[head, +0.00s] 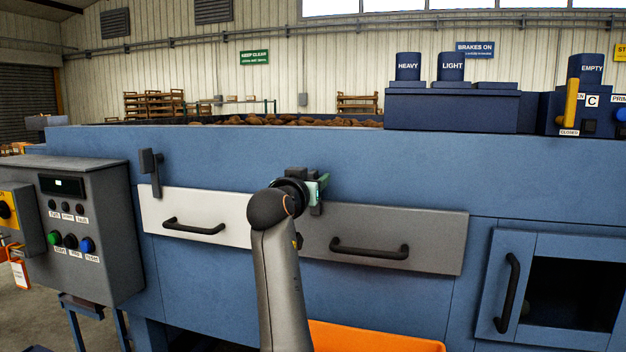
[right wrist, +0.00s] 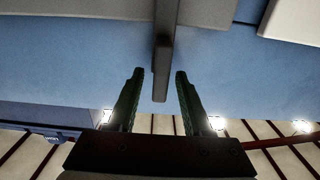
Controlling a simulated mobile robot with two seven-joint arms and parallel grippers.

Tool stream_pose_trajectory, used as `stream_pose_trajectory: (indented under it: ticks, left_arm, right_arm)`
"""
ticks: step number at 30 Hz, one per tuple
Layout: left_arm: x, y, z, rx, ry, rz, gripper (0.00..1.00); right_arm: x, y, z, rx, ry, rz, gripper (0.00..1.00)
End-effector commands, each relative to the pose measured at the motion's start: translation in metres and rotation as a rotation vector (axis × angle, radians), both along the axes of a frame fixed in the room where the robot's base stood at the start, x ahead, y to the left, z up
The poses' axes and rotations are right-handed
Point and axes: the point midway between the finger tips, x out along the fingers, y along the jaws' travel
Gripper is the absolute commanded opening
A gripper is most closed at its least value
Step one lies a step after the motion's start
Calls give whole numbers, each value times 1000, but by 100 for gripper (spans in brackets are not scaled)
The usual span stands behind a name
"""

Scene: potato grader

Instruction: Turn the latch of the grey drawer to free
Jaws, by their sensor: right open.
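The grey drawer (head: 440,240) is closed in the blue machine front, with a black bar handle (head: 370,250). Its dark latch (head: 316,208) is at the drawer's upper left, mostly hidden behind my right gripper (head: 320,190). In the right wrist view the latch (right wrist: 163,45) is an upright bar crossing from the drawer front onto the blue panel. My right gripper (right wrist: 159,75) is open, with one finger on each side of the latch's end. A gap shows on both sides; the latch is not gripped. My left gripper is not in view.
A white drawer (head: 220,222) with its own dark latch (head: 151,172) is at left. A control box (head: 95,240) stands at far left. A blue door with a handle (head: 508,292) is at right. Something orange (head: 370,338) is below the grey drawer.

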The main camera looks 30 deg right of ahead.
Motion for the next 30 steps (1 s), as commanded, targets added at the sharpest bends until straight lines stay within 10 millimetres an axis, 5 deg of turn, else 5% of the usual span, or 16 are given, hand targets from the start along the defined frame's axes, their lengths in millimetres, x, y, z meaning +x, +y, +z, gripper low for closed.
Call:
stream_pose_trajectory:
  ticks: [3,16,30]
  left_arm:
    - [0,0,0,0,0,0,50]
    - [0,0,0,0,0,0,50]
    - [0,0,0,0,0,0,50]
  right_arm:
    - [0,0,0,0,0,0,48]
    - [0,0,0,0,0,0,0]
    - [0,0,0,0,0,-1,0]
